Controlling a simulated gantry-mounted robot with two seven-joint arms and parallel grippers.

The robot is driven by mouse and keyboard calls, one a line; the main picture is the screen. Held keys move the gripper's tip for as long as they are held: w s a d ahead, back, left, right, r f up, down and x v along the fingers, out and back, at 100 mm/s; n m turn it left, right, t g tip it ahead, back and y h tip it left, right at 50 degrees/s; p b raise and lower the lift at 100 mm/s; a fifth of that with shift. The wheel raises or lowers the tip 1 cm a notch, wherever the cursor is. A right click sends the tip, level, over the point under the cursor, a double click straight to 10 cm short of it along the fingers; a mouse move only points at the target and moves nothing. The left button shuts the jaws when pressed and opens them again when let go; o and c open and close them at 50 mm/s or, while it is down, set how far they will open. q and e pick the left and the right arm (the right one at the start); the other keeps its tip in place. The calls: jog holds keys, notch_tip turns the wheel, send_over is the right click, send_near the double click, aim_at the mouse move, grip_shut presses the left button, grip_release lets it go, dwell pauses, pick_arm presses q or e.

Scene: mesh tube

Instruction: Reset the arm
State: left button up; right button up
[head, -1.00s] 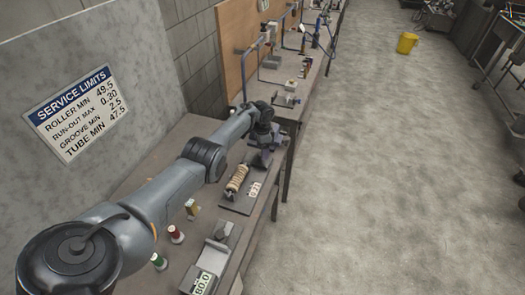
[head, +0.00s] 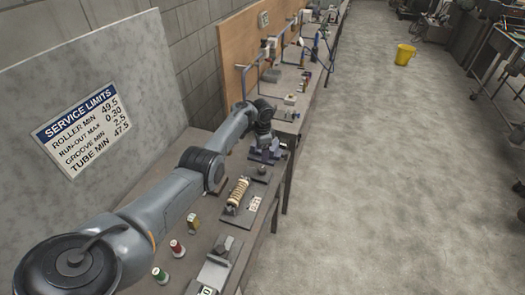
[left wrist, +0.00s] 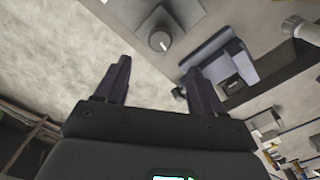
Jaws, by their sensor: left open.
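My left arm reaches in from the left over the bench in the head view. Its gripper (head: 271,150) points down near the bench's right edge, beyond the spring-like coiled roller (head: 238,192). In the left wrist view the two dark fingers (left wrist: 161,85) stand wide apart with nothing between them. Past the fingers are pale floor, a grey plate with a round knob (left wrist: 160,40), and a grey-blue block fixture (left wrist: 222,65). My right gripper is in neither view.
A service limits sign (head: 82,130) is on the grey panel at left. Red (head: 177,248) and green (head: 160,275) spools stand on the bench. More fixtures line the bench's far part. A yellow bucket (head: 404,54) stands on the open floor at right.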

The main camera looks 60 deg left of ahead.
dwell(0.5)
pick_arm(q)
jog(key=d+f+y, duration=0.1)
jog(key=f, duration=0.1)
jog(key=d+f+y, duration=0.1)
jog(key=s+d+f, duration=0.1)
jog(key=f, duration=0.1)
jog(key=shift+s+f+y, duration=0.1)
jog(key=shift+f+y, duration=0.2)
jog(key=shift+y, duration=0.1)
jog(key=s+d+f+t, duration=0.1)
jog(key=s+d+f, duration=0.15)
jog(key=d, duration=0.45)
jog(key=s+d+f, duration=0.2)
jog(key=s+d, duration=0.2)
jog(key=d, duration=0.3)
jog(key=s+d+f+t, duration=0.1)
jog(key=s+d+f, duration=0.15)
jog(key=d, duration=0.35)
jog(key=s+d+r, duration=0.3)
jog(key=s+d, duration=0.6)
jog(key=d, duration=0.3)
jog(key=s+d+r+n+t+h, duration=0.1)
jog(key=s+d+r+t+h, duration=0.15)
jog(key=s+d+r, duration=0.45)
notch_tip(320, 180, up, 15)
jog(key=s+p, duration=0.1)
jog(key=p, duration=1.4)
jog(key=shift+g+p, duration=0.35)
jog(key=shift+g, duration=0.1)
